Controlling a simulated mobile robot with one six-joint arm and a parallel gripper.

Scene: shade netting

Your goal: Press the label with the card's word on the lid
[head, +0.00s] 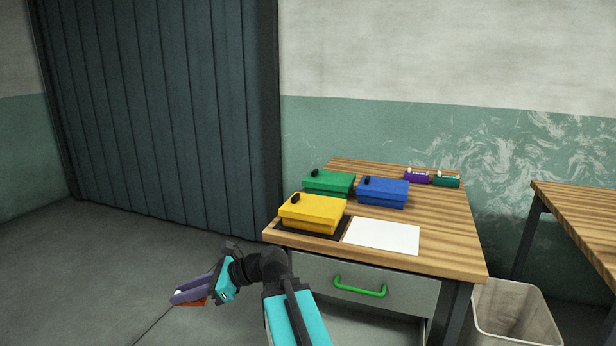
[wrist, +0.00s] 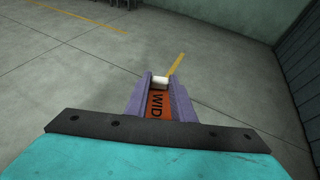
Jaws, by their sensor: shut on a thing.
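My gripper (head: 190,289) is off to the left of the table, away from it, and its purple fingers also show in the wrist view (wrist: 160,98). It is shut on an orange label piece (wrist: 158,106) with a white end. The dark letters "WID" show on it; any further letters are hidden. Three lidded boxes with black knobs stand on the table: yellow (head: 311,210), green (head: 330,182) and blue (head: 384,193). The yellow one stands on a black mat (head: 340,232). A white sheet (head: 382,236) lies beside it; I see no word on it.
A purple piece (head: 417,177) and a teal piece (head: 446,181) lie at the table's back right. The wooden table (head: 440,245) has a drawer with a green handle (head: 360,287). A bin (head: 512,315) and another table (head: 582,214) are at right.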

